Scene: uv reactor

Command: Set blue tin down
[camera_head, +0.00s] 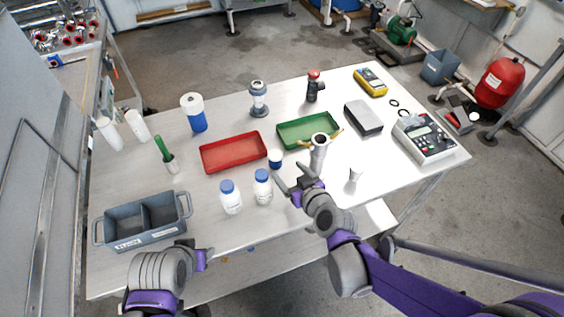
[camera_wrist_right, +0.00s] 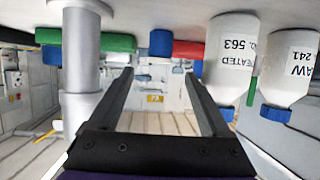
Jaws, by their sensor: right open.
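The small blue tin (camera_head: 275,159), with a pale top, stands on the white table between the red tray and the green tray, toward the front. In the right wrist view the scene is upside down, and the blue tin (camera_wrist_right: 161,43) shows beyond the fingertips, between their lines. My right gripper (camera_head: 289,181) is open and empty, just in front of the tin and apart from it. Its two dark fingers (camera_wrist_right: 158,77) are spread in the wrist view. My left gripper (camera_head: 204,258) is low at the table's front edge; its fingers are not clear.
Two white bottles with blue caps (camera_head: 231,198) (camera_head: 263,188) stand left of my right gripper. A grey-white upright piece (camera_head: 318,155) stands close on its right. Red tray (camera_head: 233,153) and green tray (camera_head: 308,130) lie behind. A grey divided bin (camera_head: 143,222) is at the left front.

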